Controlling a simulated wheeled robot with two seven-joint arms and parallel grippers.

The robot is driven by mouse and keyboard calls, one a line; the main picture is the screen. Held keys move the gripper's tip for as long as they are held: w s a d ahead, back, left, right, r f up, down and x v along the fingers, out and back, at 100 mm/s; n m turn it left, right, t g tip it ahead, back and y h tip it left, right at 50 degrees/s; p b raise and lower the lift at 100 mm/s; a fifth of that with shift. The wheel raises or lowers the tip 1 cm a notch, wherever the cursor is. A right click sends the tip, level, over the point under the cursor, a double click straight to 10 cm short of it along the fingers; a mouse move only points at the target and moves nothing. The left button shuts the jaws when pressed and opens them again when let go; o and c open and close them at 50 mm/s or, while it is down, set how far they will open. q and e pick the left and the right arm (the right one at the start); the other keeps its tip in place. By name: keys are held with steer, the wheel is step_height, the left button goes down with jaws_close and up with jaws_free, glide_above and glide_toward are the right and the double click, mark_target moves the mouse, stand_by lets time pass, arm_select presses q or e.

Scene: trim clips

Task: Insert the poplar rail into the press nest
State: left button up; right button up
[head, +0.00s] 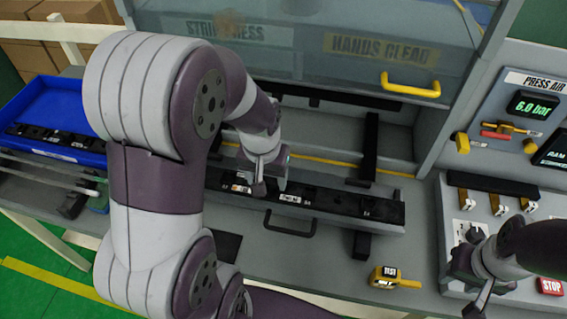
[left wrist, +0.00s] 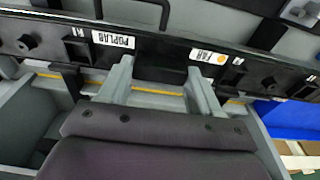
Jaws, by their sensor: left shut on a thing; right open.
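The poplar rail (head: 335,204) is a long black bar with small studs and white labels, lying left to right in front of the press. In the left wrist view its "POPLAR" label (left wrist: 114,40) and a "FAR" label show. My left gripper (head: 264,180) is over the rail's left part, shut on it; its grey fingers (left wrist: 160,82) straddle a dark part at the rail's edge. A grey bed edge (head: 392,229) shows under the rail; I cannot tell whether the rail is fully seated in the nest. My right gripper (head: 478,286) is open and empty at the lower right.
A blue bin (head: 60,103) at the left holds another dark labelled strip (head: 55,140). The clear press guard (head: 330,60) with a yellow handle (head: 410,85) is above. A control panel (head: 500,90) stands right. A yellow tester (head: 392,278) lies in front.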

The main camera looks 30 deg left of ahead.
arm_select(q)
steer(key=w+f+p, duration=0.1)
steer(key=w+f, duration=0.1)
steer(key=f, duration=0.1)
steer(key=w+a+f+p, duration=0.1)
steer(key=w+f, duration=0.2)
steer(key=w+a+f+p, duration=0.1)
steer(key=w+f, duration=0.1)
steer(key=w, duration=0.1)
steer(key=shift+w+f, duration=0.2)
steer(key=shift+f, duration=0.2)
steer(key=shift+w+a+f, duration=0.1)
steer(key=shift+f, duration=0.15)
steer(key=shift+w+a+f, duration=0.15)
steer(key=shift+w, duration=0.05)
steer(key=o, duration=1.2)
steer(key=shift+o, duration=0.4)
steer(key=shift+s, duration=0.2)
steer(key=shift+r, duration=0.25)
